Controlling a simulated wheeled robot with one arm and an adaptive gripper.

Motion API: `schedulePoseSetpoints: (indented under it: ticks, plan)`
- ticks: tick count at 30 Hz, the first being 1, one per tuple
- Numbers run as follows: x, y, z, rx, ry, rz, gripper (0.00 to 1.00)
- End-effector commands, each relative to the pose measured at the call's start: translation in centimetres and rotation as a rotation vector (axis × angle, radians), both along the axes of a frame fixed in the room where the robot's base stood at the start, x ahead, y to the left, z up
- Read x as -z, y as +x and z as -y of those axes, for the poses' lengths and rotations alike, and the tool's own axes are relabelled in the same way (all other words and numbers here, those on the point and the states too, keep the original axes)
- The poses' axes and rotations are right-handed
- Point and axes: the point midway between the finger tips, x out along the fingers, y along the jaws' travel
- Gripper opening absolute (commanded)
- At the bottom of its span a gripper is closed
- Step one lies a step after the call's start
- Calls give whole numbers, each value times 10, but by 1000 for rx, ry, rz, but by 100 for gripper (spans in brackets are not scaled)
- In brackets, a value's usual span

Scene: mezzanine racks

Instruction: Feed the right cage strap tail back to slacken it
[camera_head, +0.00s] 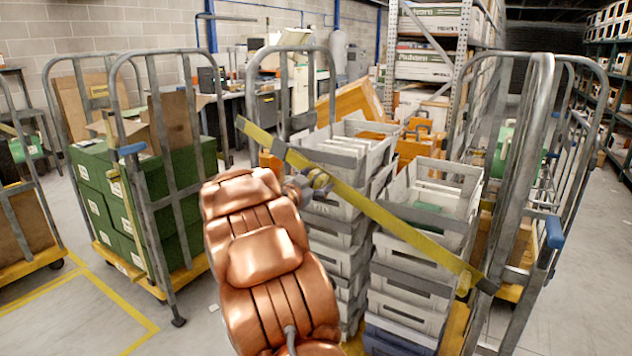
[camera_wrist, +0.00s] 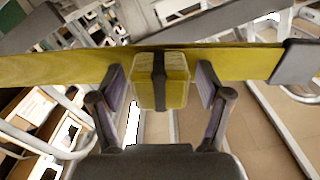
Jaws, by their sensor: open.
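A yellow strap (camera_head: 400,228) runs slantwise across the front of a grey cage of stacked crates, from upper left to lower right. In the wrist view the strap (camera_wrist: 60,68) crosses the picture. A yellow block-like bundle with a dark band (camera_wrist: 160,82), perhaps the folded tail, sits at the strap's middle. My gripper (camera_wrist: 158,80) is open, a finger on either side of the bundle, with gaps showing. In the head view my gripper (camera_head: 305,187) is at the strap's upper left part, partly hidden by my copper arm. A dark grey fitting (camera_wrist: 298,62) sits on the strap at right.
Grey crates (camera_head: 405,290) are stacked behind the strap. The cage's right frame (camera_head: 525,180) stands close by. A cage with green boxes (camera_head: 125,215) stands at left. Floor (camera_head: 60,325) is clear at lower left; shelving (camera_head: 610,80) lies at far right.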

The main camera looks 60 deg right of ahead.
Motion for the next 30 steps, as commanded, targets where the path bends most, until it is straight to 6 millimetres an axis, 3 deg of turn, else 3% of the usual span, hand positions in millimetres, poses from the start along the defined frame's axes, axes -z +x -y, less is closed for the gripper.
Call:
schedulePoseSetpoints:
  ticks: [6,27,30]
  plan:
    - [0,0,0,0,0,0,75]
    - [0,0,0,0,0,0,2]
    - [0,0,0,0,0,0,0]
